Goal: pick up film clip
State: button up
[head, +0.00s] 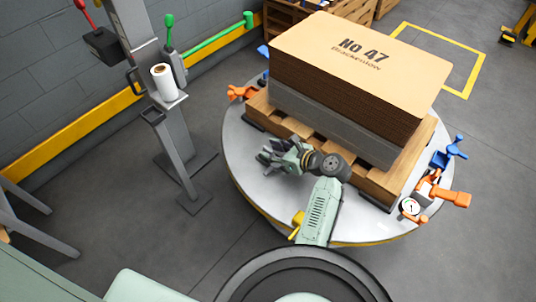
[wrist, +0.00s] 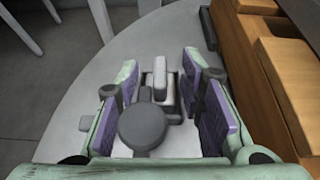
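My gripper (head: 268,157) is over the left part of the round turntable (head: 243,150), beside the pallet. In the wrist view its purple-padded fingers (wrist: 168,100) are spread apart. Between them shows a pale grey piece (wrist: 160,72) with a dark grey round disc (wrist: 143,127); I cannot tell whether this is the film clip, and no grip on it shows. Orange clamp-like pieces lie at the turntable's left edge (head: 241,92) and right edge (head: 450,195). A blue one (head: 450,152) lies at the right. None is clearly identifiable as the film clip.
A stack of cardboard sheets (head: 350,75) stands on a wooden pallet (head: 385,185), close to my gripper's right in the wrist view (wrist: 285,80). A round gauge (head: 409,207) sits on the right edge. A grey post with a white roll (head: 163,82) stands left.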

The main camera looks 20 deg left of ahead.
jog(key=shift+c, duration=0.5)
grip_shut()
